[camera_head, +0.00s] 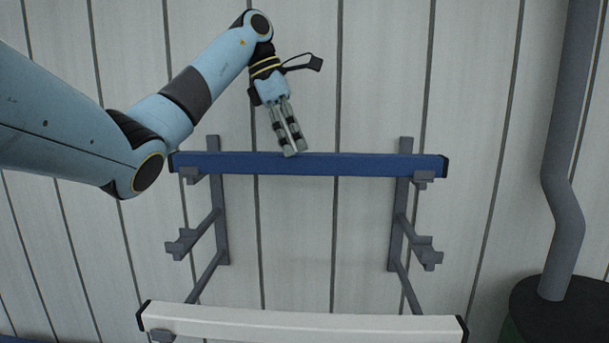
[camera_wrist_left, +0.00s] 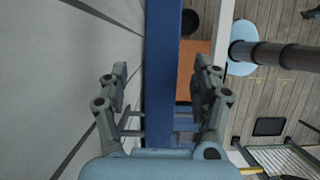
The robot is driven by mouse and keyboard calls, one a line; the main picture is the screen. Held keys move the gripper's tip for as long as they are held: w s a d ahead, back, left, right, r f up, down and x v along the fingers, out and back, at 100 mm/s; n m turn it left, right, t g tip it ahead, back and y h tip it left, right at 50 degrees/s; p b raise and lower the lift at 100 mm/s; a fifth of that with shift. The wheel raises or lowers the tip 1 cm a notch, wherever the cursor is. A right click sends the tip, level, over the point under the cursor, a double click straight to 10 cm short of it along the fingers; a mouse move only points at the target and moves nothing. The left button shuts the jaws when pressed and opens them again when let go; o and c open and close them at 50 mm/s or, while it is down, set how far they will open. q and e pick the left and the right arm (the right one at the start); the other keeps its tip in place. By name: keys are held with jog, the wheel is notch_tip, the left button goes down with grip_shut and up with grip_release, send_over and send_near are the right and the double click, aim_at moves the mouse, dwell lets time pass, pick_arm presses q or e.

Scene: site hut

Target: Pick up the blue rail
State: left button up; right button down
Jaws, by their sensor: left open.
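The blue rail (camera_head: 350,164) lies level across the top pair of grey wall brackets (camera_head: 422,178), with black caps at its ends. My left gripper (camera_head: 290,151) points down at the rail, left of its middle. In the left wrist view the blue rail (camera_wrist_left: 163,60) runs between the two parted fingers of my left gripper (camera_wrist_left: 161,78), with a gap on each side. The gripper is open and holds nothing. My right gripper is in neither view.
A white rail (camera_head: 300,323) rests on the lowest brackets. The middle brackets (camera_head: 427,252) are empty. The panelled wall (camera_head: 310,235) is close behind the rack. A grey pipe (camera_head: 567,215) enters a dark drum (camera_head: 560,312) at right.

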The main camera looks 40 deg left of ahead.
aim_at(303, 154)
pick_arm(q)
jog(key=shift+w+d+f+b, duration=0.1)
jog(key=shift+d+f+b, duration=0.15)
jog(key=shift+f+b, duration=0.3)
jog(key=p+x, duration=0.2)
jog(key=x, duration=0.1)
jog(key=shift+d, duration=0.1)
jog(key=shift+w+f, duration=0.1)
jog(key=shift+f, duration=0.05)
jog(key=c, duration=0.6)
grip_shut()
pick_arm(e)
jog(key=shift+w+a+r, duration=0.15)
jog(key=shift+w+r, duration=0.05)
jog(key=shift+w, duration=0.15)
